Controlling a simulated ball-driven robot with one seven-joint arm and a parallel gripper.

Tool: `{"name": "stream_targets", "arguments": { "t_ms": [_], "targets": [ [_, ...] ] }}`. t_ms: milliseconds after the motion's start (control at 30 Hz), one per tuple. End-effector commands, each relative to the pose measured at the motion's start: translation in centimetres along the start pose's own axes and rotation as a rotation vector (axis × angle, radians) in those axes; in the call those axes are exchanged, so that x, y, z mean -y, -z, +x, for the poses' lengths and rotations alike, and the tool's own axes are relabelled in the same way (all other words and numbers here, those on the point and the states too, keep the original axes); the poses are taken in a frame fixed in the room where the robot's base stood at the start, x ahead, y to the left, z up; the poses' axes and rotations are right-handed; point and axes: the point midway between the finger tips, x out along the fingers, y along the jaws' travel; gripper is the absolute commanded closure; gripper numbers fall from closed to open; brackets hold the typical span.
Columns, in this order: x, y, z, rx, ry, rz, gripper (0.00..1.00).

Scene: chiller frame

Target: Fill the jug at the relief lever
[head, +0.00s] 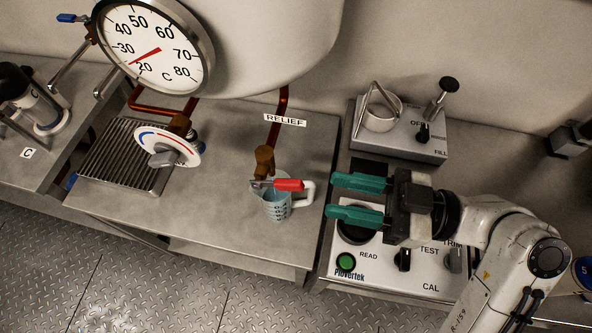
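A pale blue jug (277,210) with dark markings and a white handle (309,193) stands upright on the grey bench, below the brass relief valve (264,161). The relief lever (289,185) is red and lies across the top of the jug in the picture, pointing right. It hides part of the jug's mouth, and I cannot tell how full the jug is. A RELIEF label (285,120) is above. My gripper (331,197) has teal fingers spread apart with nothing between them. Its fingertips are just right of the jug's handle, pointing left.
A dial gauge (150,50) reads a little above 20 C. A round blue-red knob (168,147) is beside a ribbed grate (122,155). A Plovertek panel (378,275) lies under my gripper, with a FILL box (405,140) behind. The bench front left of the jug is clear.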

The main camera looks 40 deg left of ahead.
Motion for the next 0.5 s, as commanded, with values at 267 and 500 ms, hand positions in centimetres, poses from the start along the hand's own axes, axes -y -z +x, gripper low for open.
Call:
{"name": "stream_targets", "arguments": {
  "t_ms": [267,500],
  "targets": [
    [0.1,0.2,5.2,0.0,0.003,0.001,0.61],
    [0.0,0.1,7.8,0.001,0.001,0.001,0.61]
  ]
}}
